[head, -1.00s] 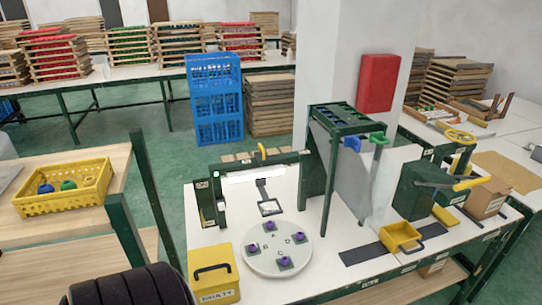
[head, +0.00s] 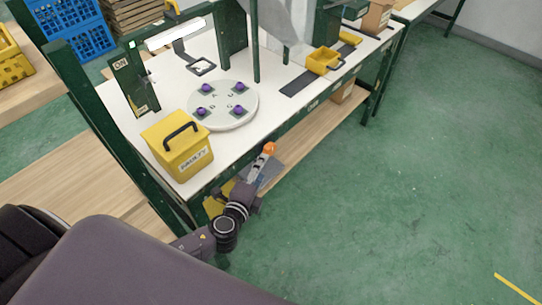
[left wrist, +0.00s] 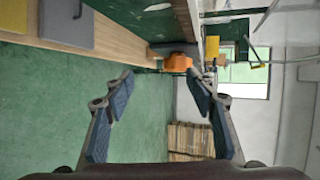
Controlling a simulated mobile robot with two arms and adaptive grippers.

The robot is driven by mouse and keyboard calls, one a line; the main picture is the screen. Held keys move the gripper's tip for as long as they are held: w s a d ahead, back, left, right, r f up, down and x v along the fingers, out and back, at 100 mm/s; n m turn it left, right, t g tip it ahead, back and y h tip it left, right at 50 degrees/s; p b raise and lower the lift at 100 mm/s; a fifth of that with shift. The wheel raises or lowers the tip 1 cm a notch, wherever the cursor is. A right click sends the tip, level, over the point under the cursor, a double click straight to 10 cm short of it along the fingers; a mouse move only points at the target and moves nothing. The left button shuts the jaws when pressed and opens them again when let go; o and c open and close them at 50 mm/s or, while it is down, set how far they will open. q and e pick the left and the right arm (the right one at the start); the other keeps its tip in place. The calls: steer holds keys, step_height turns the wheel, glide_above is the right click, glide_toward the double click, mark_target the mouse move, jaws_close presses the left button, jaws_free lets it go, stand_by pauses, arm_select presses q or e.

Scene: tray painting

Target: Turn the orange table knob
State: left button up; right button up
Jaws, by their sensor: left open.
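The orange table knob (head: 270,147) sits at the front edge of the white worktable, below the round turntable. It also shows in the left wrist view (left wrist: 178,63), ahead of the fingertips and a little right of the middle between them. My left gripper (head: 262,163) reaches up to the knob from below in the head view. In the left wrist view the gripper (left wrist: 160,75) is open and its fingers are spread with nothing between them. Whether a finger touches the knob cannot be told. My right gripper is in neither view.
The white round turntable (head: 245,113) with purple-knobbed pieces lies on the worktable (head: 275,58). A yellow FAULTY box (head: 178,160) stands at the table's near left corner. A wooden lower shelf (head: 330,122) runs under the table. The green floor at right is clear.

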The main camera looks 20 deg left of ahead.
mark_target(270, 153)
arm_select(q)
steer(key=shift+m+t, duration=0.3)
steer(key=w, duration=0.4)
steer(key=w+r, duration=0.1)
steer(key=w, duration=0.1)
steer(key=shift+w+d, duration=0.15)
steer(key=shift+w, duration=0.15)
steer(key=shift+w+f, duration=0.25)
steer(key=shift+w, duration=0.45)
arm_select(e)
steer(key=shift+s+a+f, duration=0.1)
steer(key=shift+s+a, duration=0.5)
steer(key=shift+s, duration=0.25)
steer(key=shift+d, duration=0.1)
